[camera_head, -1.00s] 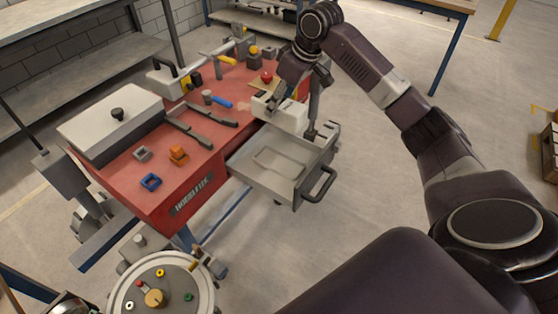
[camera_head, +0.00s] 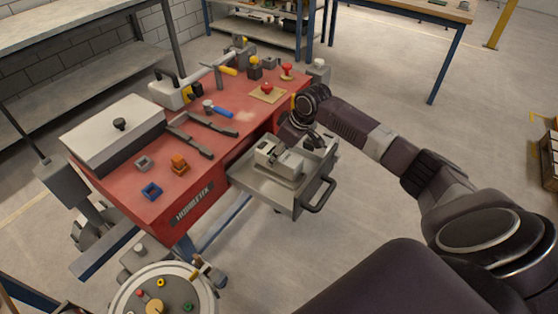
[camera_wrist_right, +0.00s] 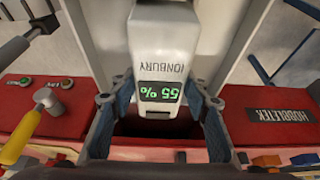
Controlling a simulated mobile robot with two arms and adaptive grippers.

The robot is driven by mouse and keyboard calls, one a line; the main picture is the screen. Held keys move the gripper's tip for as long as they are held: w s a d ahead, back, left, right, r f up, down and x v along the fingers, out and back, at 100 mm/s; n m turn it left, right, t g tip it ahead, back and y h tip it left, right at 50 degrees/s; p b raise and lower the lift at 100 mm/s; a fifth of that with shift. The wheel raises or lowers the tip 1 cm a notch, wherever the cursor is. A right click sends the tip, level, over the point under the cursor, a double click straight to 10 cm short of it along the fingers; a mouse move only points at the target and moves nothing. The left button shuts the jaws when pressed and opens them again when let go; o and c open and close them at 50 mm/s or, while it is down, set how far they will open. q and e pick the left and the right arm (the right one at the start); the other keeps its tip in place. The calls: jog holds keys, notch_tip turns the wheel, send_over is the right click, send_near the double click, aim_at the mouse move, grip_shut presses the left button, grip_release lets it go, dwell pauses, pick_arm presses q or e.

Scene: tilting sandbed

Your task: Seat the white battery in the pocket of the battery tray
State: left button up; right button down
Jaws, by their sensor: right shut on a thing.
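The white battery (camera_wrist_right: 163,45) shows in the right wrist view with the name IONBURY and a green 55% display. My right gripper (camera_wrist_right: 160,92) is shut on its display end, one finger on each side. In the head view the white battery (camera_head: 287,164) lies low over the middle of the pulled-out battery tray (camera_head: 308,187). My right gripper (camera_head: 300,138) reaches it from the back right, its fingers largely hidden. The battery covers the pocket, and I cannot tell whether it sits in it or above it. My left gripper is not in view.
The tray projects from the red cart (camera_head: 225,150), with a dark handle (camera_head: 320,196) at its front.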

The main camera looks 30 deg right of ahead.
jog(key=shift+w+f, duration=0.1)
jog(key=shift+f, duration=1.35)
jog(key=c, duration=1.1)
grip_release()
jog(key=shift+s+f, duration=0.15)
jog(key=shift+s, duration=0.05)
jog(key=v, duration=1.2)
